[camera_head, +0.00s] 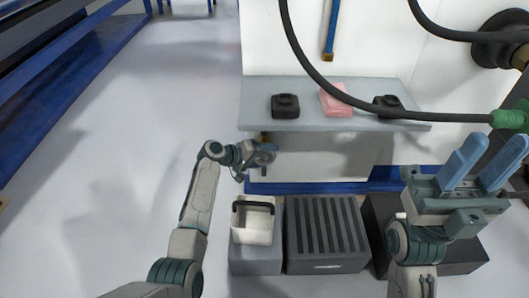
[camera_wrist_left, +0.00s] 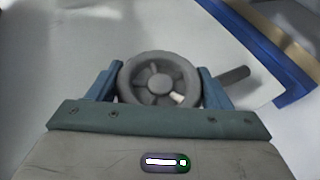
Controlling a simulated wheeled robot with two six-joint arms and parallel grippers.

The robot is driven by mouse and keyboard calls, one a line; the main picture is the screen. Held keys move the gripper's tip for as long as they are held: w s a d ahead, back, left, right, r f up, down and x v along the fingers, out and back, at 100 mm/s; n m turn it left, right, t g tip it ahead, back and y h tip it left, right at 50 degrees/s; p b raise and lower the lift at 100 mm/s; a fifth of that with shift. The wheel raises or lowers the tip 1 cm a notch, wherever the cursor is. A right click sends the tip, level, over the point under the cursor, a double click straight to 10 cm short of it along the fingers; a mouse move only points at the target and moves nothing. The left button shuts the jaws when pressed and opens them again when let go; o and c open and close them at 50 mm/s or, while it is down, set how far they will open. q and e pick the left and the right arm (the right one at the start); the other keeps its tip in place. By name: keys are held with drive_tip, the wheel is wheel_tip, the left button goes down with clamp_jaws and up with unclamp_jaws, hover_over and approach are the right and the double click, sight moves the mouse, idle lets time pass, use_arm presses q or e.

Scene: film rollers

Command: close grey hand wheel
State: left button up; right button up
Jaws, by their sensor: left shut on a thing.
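The grey hand wheel (camera_wrist_left: 146,83) shows in the left wrist view, with spokes, a round hub and a small pale spot on its lower right. My left gripper (camera_wrist_left: 160,87) has one blue finger on each side of the wheel's rim and is shut on it. In the head view the wheel (camera_head: 264,155) is small and partly hidden by the gripper (camera_head: 256,158), below the left end of the shelf. My right gripper (camera_head: 478,160) is open and empty at the right, its two blue fingers well apart.
A grey shelf (camera_head: 345,124) holds two black devices (camera_head: 286,106) and a pink stack (camera_head: 337,100). Below stand a white bin (camera_head: 253,226) with a dark handle and a grey slatted box (camera_head: 326,238). A black hose (camera_head: 345,92) with a green end hangs across the right.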

use_arm(q)
drive_tip(key=shift+r, duration=0.1)
drive_tip(key=shift+y+p, duration=0.4)
drive_tip(key=shift+p, duration=0.6)
drive_tip(key=shift+f+p, duration=0.2)
drive_tip(key=shift+p, duration=0.15)
drive_tip(key=o, duration=1)
drive_tip(key=shift+c, duration=0.2)
drive_tip(key=shift+a+r, duration=0.1)
